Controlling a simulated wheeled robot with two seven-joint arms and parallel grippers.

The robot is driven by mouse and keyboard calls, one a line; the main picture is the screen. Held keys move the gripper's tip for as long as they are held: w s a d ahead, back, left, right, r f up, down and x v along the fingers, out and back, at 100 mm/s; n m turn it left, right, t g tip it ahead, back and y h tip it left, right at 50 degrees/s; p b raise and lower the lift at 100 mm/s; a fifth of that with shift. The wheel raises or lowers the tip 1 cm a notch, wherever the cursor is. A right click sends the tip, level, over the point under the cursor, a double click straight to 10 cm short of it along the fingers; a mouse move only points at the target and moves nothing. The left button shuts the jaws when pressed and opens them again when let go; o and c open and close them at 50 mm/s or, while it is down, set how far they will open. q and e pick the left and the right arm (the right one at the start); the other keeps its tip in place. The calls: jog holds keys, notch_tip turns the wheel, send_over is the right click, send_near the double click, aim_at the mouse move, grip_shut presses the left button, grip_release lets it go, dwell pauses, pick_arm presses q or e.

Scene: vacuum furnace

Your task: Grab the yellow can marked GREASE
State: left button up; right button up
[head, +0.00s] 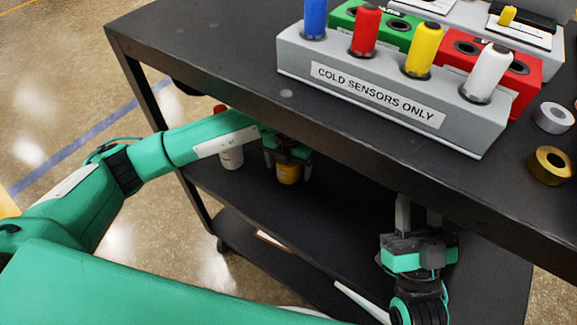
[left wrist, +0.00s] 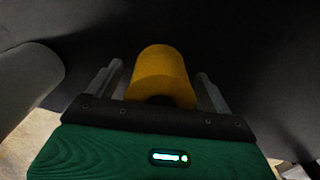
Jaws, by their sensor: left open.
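The yellow can (head: 288,175) stands on the middle shelf of the black cart, under the tabletop. In the left wrist view the can (left wrist: 160,68) lies between the two fingers of my left gripper (left wrist: 158,85). The fingers are apart, with one on each side of it. In the head view my left gripper (head: 289,165) is at the can and covers its upper part. The GREASE marking cannot be read in either view. My right gripper (head: 418,215) is at the cart's front edge, its fingertips partly hidden beneath the tabletop, away from the can.
A white container with a red top (head: 230,152) stands left of the can on the shelf (head: 335,205). The tabletop edge (head: 225,122) overhangs closely. Above are a COLD SENSORS ONLY rack (head: 300,62) with coloured cylinders and tape rolls (head: 552,163). The shelf right of the can looks clear.

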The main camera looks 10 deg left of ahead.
pick_arm(q)
jog(key=c, duration=1.2)
jog(key=shift+c, duration=0.3)
jog(key=shift+r, duration=0.15)
